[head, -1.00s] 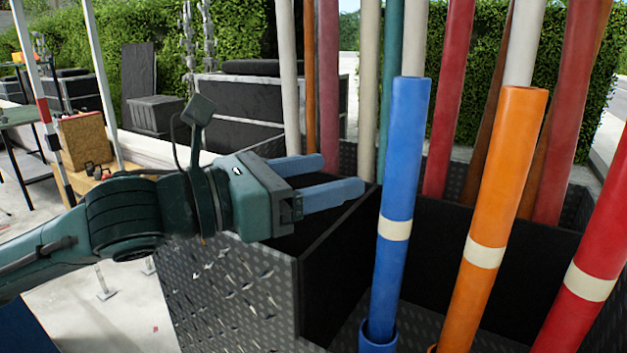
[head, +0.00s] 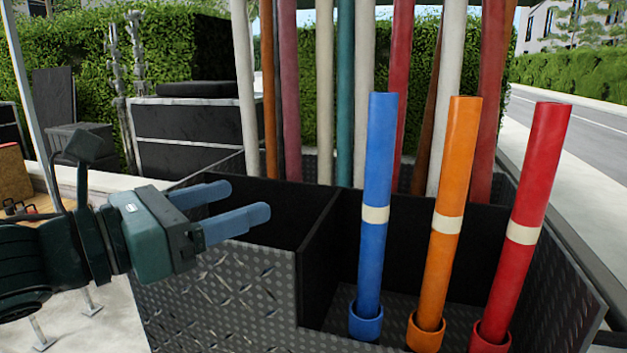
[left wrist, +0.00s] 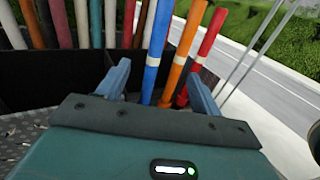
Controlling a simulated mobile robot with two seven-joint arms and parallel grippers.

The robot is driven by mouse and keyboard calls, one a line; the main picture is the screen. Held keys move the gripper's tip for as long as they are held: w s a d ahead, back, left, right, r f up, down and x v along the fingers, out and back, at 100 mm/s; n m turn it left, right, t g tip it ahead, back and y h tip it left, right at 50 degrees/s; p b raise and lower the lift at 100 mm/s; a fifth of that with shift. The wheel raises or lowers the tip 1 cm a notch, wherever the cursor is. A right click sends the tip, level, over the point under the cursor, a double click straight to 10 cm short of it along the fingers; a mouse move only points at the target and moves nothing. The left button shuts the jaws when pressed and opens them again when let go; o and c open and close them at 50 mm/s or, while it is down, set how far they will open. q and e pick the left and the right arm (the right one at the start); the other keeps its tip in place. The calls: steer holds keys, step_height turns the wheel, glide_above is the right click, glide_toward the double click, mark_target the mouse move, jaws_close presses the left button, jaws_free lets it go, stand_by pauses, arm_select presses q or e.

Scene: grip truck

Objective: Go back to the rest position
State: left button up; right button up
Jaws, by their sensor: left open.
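My left gripper (head: 240,206) is open and empty. It is above the left part of the black diamond-plate bin (head: 225,295), left of the tubes and apart from them. A blue tube (head: 374,255), an orange tube (head: 451,185) and a red tube (head: 536,180) stand in the front compartment, each with a cream band and its foot in a ring of its own colour. In the left wrist view the blue tube (left wrist: 159,40), orange tube (left wrist: 182,50) and red tube (left wrist: 207,42) show beyond the open fingers (left wrist: 158,84). My right gripper is not seen.
Several long poles, including a teal pole (head: 345,100), stand in the back of the bin. A black case (head: 185,140) is behind at left. A road (head: 570,135) runs at right. Light paving (head: 90,320) is open at front left.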

arm_select(q)
steer(key=w+f+n+t+y+p, duration=0.1)
steer(key=w+f+n+y, duration=0.1)
steer(key=f+n, duration=1.05)
steer(key=w+f+n+t+y+p, duration=0.1)
steer(key=f+n+y, duration=0.1)
steer(key=f+n, duration=1)
steer(key=s+a+f+n+g+y, duration=0.1)
steer(key=s+a+f+n+y, duration=0.1)
steer(key=s+f+n, duration=0.5)
steer(key=s+a+f+n+g+y, duration=0.2)
steer(key=s+a+f+n+y, duration=0.1)
steer(key=s+f+n, duration=0.5)
step_height(320, 180, down, 7)
steer(key=n+y, duration=0.1)
steer(key=n, duration=0.2)
steer(key=shift+p, duration=0.35)
steer(key=shift+s+a, duration=0.1)
steer(key=shift+c, duration=0.6)
